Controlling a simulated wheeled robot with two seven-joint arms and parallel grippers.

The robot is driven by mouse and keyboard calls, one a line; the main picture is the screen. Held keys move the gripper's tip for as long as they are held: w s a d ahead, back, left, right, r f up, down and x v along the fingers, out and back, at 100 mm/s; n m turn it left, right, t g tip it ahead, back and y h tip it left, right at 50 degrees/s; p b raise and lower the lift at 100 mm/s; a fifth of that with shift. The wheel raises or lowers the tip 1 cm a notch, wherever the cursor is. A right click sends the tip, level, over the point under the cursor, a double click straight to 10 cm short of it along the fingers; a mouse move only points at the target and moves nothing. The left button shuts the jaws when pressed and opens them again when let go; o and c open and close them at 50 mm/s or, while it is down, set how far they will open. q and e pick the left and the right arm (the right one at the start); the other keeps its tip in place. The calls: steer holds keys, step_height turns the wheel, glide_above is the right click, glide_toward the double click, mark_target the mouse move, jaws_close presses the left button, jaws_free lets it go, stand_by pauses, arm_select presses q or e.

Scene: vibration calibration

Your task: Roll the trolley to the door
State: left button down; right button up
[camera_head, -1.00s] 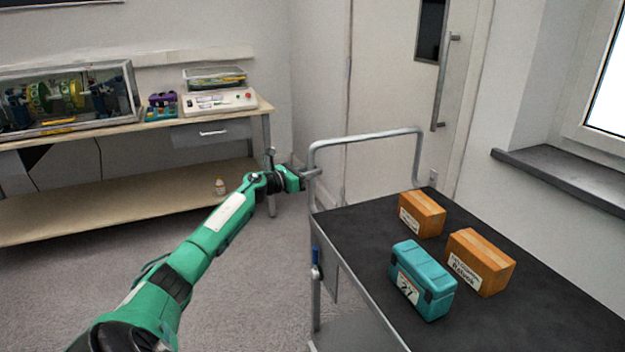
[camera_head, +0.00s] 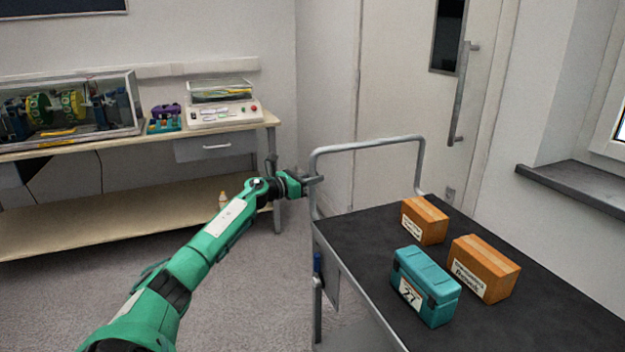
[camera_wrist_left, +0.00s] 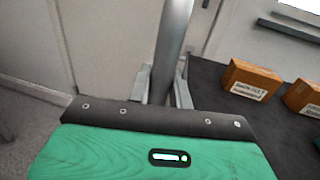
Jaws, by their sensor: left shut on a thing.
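The trolley (camera_head: 352,235) stands at the right in the head view, with a black top and a grey tubular handle (camera_head: 370,143) at its far end. My left gripper (camera_head: 314,180) is shut on the left upright of that handle. The left wrist view also shows the gripper (camera_wrist_left: 165,88) with the upright between its fingers. On the top are a teal case (camera_head: 425,284) marked 27 and two orange boxes (camera_head: 424,220) (camera_head: 484,268). The door (camera_head: 405,110), pale with a long vertical bar handle (camera_head: 460,95), is behind the trolley. My right gripper is not in view.
A workbench (camera_head: 215,146) with a drawer stands along the left wall, carrying a glass-cased machine (camera_head: 70,108) and a control box (camera_head: 222,108). A grey window sill (camera_head: 570,187) juts out at the right. Grey floor is clear between bench and trolley.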

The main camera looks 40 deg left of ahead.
arm_select(q)
steer(key=c, duration=1.3)
jaws_free()
steer(key=shift+s+f, duration=0.1)
steer(key=shift+s, duration=0.05)
steer(key=shift+s+a, duration=0.45)
steer(key=shift+s, duration=1.75)
steer(key=shift+s+a, duration=0.45)
steer(key=shift+s, duration=1.8)
steer(key=shift+s+a, duration=0.45)
steer(key=shift+s, duration=1.75)
